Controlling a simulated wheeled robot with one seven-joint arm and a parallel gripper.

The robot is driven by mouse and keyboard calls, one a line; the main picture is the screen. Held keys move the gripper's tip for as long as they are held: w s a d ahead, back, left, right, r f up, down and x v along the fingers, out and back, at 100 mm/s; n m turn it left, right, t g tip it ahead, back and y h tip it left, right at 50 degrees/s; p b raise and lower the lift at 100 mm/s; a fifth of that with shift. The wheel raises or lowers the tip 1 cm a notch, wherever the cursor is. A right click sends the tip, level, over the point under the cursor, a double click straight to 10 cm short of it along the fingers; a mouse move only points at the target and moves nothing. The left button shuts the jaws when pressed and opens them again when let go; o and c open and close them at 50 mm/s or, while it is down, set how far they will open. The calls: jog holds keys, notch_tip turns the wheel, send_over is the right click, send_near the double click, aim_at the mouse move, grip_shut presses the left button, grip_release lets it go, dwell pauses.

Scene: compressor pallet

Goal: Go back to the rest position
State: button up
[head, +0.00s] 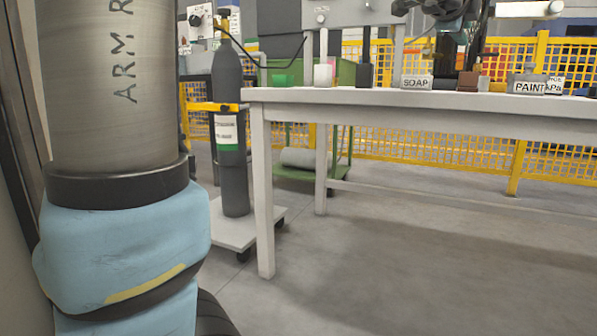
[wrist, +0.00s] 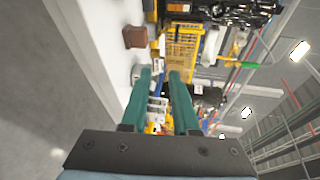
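My gripper (wrist: 160,73) shows in the wrist view. Its two green fingers stand apart with a gap between them, and nothing is held in the gap. The wrist view is turned on its side, with the white table top (wrist: 88,48) to the left of the fingers and the ceiling to the right. In the head view my arm fills the left side, with a grey link and a blue padded joint. My gripper is out of sight in the head view.
Yellow fencing (head: 440,148) runs behind. The floor in front is clear.

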jog(key=w+a+f+n+g+y+p, duration=0.1)
jog(key=w+a+f+n+y+p, duration=0.25)
jog(key=a+f+n, duration=0.55)
jog(key=w+a+f+n+g+y+p, duration=0.1)
jog(key=w+a+f+n+y+p, duration=0.3)
jog(key=a+f, duration=0.55)
jog(key=s+a+f+n+g+y+p, duration=0.1)
jog(key=s+a+f+n+g+p, duration=0.35)
jog(key=s+a+n, duration=0.4)
jog(key=s+a+f+n+g+y+p, duration=0.2)
jog(key=s+a+f+n+g+p, duration=0.25)
jog(key=s+a, duration=0.7)
notch_tip(320, 180, up, 37)
jog(key=w+p, duration=0.1)
jog(key=p, duration=3.5)
jog(key=shift+w+t+p, duration=0.15)
jog(key=shift+t+p, duration=0.2)
jog(key=shift+t, duration=0.05)
